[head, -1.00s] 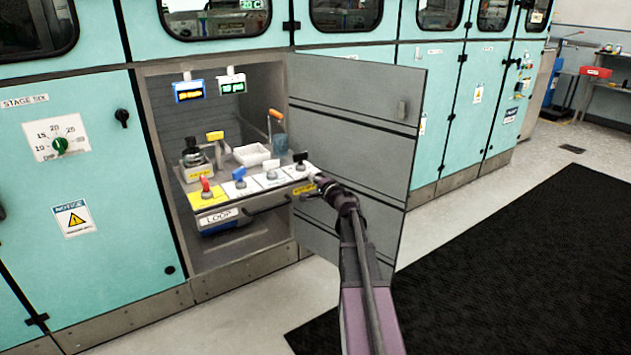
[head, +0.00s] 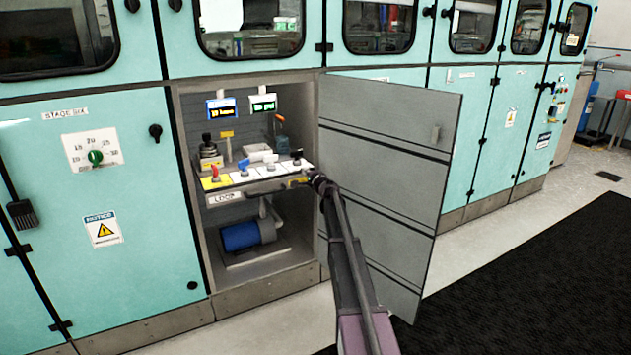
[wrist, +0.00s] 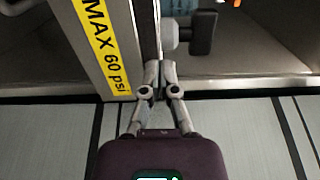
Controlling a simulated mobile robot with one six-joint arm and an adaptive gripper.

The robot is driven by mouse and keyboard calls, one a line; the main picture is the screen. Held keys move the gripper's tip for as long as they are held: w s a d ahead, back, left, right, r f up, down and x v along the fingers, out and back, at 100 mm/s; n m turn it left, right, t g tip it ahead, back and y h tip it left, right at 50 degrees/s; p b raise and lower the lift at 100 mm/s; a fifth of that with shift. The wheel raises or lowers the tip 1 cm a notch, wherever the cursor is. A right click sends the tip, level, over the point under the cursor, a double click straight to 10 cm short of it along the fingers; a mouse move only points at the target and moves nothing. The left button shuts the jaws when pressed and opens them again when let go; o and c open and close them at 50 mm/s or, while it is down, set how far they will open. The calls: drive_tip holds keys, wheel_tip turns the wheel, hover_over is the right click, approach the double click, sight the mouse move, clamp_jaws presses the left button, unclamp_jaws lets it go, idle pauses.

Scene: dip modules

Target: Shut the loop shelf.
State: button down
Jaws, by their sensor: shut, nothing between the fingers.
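The loop shelf (head: 222,198) is a grey slide-out shelf with a LOOP label, inside the open cabinet in the head view. Its top carries a yellow and white strip with red, blue, white and black valve handles. My gripper (head: 319,183) is at the right end of the shelf front, by the yellow label. In the wrist view the shut, empty fingers (wrist: 159,68) are against or very near the shelf's front edge, beside a yellow "MAX 60 psi" label (wrist: 103,40). A black-handled valve (wrist: 200,33) is just beyond them. I cannot tell whether the shelf is fully in.
The grey cabinet door (head: 395,150) stands open just right of my arm. A blue pump (head: 248,233) sits on the cabinet floor below the shelf. Two small displays (head: 221,108) hang above. The floor in front has a black mat (head: 530,270).

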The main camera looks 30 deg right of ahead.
sight(290, 159)
drive_tip(key=w, duration=1.5)
drive_tip(key=shift+a, duration=0.2)
drive_tip(key=shift+w+a, duration=0.1)
drive_tip(key=shift+w, duration=0.3)
drive_tip(key=shift+w+r, duration=0.1)
drive_tip(key=shift+w, duration=0.05)
drive_tip(key=shift+s+a, duration=0.1)
drive_tip(key=shift+s, duration=0.3)
drive_tip(key=s, duration=1.4)
drive_tip(key=shift+s+d, duration=0.15)
drive_tip(key=shift+d, duration=0.25)
